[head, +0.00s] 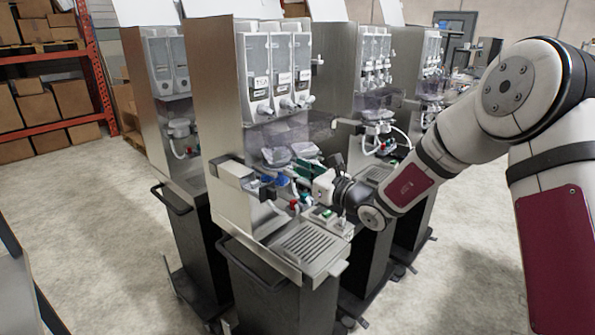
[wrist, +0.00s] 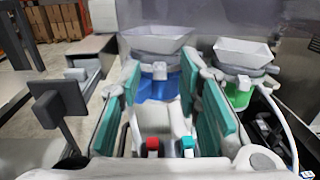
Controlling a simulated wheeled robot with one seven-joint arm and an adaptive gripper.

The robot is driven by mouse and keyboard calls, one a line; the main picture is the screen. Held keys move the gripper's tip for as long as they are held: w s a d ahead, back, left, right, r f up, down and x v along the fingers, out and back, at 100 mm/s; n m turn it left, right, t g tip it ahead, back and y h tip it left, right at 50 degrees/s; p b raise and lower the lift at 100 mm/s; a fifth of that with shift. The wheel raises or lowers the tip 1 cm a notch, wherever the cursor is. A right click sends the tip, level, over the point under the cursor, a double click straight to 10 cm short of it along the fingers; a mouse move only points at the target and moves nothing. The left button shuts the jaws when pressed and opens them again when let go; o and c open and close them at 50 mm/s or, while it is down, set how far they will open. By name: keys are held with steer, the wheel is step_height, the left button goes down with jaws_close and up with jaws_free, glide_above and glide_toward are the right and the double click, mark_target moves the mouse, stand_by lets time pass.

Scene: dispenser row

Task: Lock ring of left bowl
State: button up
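The left bowl (wrist: 157,40) is a white, angular hopper in the wrist view, with a blue lock ring (wrist: 158,88) beneath it. My gripper (wrist: 161,80) is open, and its teal pads stand on either side of the blue ring. I cannot tell whether the pads touch it. The ring's lower part is hidden behind a white part. The right bowl (wrist: 243,52) has a green ring (wrist: 238,96) to the right of my right finger. In the head view my gripper (head: 308,170) is at the dispenser front, beside the bowls; the blue ring (head: 268,190) shows left of it.
A red knob (wrist: 152,143) and a teal knob (wrist: 187,144) sit low in the wrist view. A dark square plate (wrist: 58,101) stands at left. The drip tray (head: 305,243) lies below my gripper. More dispensers (head: 360,70) stand behind; the floor at left is clear.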

steer(key=shift+w+a, duration=0.15)
jaws_close()
steer(key=m+t+h+p, duration=0.1)
steer(key=p, duration=0.1)
steer(key=s+a+m+t+h+p, duration=0.1)
steer(key=h+p, duration=0.1)
steer(key=p, duration=0.1)
steer(key=s+a+m+t+h+p, duration=0.1)
steer(key=p, duration=0.1)
steer(key=shift+r+m+t+p, duration=0.2)
steer(key=shift+m+t+p, duration=0.1)
steer(key=shift+a+f+h, duration=0.1)
steer(key=shift+f+h, duration=0.05)
steer(key=shift+h, duration=0.15)
